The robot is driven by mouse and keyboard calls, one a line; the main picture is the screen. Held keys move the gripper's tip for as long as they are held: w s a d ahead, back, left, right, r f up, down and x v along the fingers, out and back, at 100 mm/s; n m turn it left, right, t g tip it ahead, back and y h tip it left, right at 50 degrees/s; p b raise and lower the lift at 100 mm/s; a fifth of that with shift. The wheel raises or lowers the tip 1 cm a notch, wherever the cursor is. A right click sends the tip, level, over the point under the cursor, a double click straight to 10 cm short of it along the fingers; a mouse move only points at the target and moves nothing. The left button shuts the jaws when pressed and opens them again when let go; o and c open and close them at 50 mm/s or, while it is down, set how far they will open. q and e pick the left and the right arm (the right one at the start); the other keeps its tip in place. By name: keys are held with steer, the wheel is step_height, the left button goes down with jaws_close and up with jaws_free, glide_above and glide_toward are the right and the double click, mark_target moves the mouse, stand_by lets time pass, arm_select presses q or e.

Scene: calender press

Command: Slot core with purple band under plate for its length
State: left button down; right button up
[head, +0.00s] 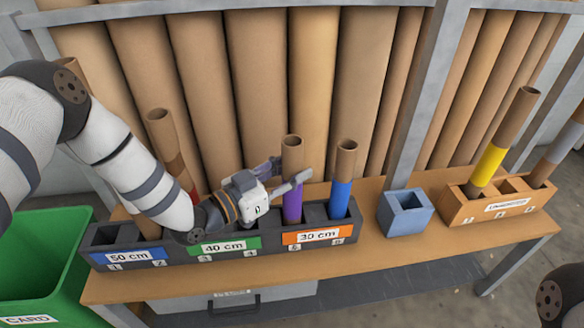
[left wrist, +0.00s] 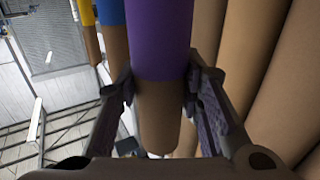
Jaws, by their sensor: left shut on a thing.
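The cardboard core with the purple band (head: 293,203) stands nearly upright at slot 5 of the dark rack (head: 170,255), above the orange 30 cm plate (head: 318,236). Its lower end is hidden behind the rack's front wall, so I cannot tell how deep it sits. My left gripper (head: 285,181) is shut on the core's brown part, above the band. In the left wrist view the purple band (left wrist: 160,40) shows beside the two fingers (left wrist: 160,100), with the core between them. The green 40 cm plate (head: 222,246) and blue 50 cm plate (head: 125,257) are to the left.
A blue-banded core (head: 341,196) stands close by in slot 6. A red-banded core (head: 172,160) is partly behind my left arm. An empty-looking blue box (head: 405,220) and an orange rack (head: 490,212) with a yellow-banded core (head: 488,165) stand right. A green bin (head: 40,255) is left.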

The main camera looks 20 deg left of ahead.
arm_select(q)
steer(key=shift+f+b, duration=0.5)
steer(key=shift+f, duration=0.4)
steer(key=c, duration=1)
jaws_free()
steer(key=shift+c, duration=0.2)
steer(key=v, duration=1.2)
